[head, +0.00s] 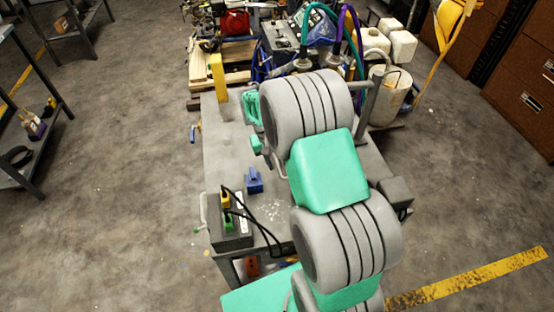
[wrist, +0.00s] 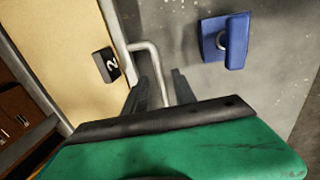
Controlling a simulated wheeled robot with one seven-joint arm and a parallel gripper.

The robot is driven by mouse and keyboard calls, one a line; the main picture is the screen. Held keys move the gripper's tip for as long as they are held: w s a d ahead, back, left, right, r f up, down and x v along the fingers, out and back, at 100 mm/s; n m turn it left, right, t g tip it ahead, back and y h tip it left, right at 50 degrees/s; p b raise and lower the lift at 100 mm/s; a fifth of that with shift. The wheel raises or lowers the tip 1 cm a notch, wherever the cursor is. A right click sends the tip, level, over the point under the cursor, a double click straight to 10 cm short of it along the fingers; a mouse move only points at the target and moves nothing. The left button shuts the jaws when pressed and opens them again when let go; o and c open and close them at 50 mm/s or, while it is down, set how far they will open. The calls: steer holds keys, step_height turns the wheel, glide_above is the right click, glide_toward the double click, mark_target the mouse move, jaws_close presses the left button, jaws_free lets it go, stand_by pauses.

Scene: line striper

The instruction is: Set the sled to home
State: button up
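In the wrist view my gripper (wrist: 161,77) has two dark fingers standing apart. A bent grey metal rod (wrist: 146,47) runs down between them from the edge of a beige panel (wrist: 62,45); I see a gap on each side, and its lower end is hidden by my gripper's green body. A dark tag (wrist: 106,65) marked 2 is on the panel. I cannot tell for certain which part is the sled or where its home position is. In the head view my arm hides most of this area, and my fingers cannot be made out.
A blue bracket (wrist: 224,40) sits on the grey surface; a blue piece (head: 254,182) shows on the grey bench (head: 230,150) in the head view. A box with plugged cables (head: 231,236) and a yellow post (head: 217,76) stand there too.

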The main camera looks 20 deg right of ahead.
steer(key=shift+f, duration=0.1)
jaws_close()
stand_by(1.4)
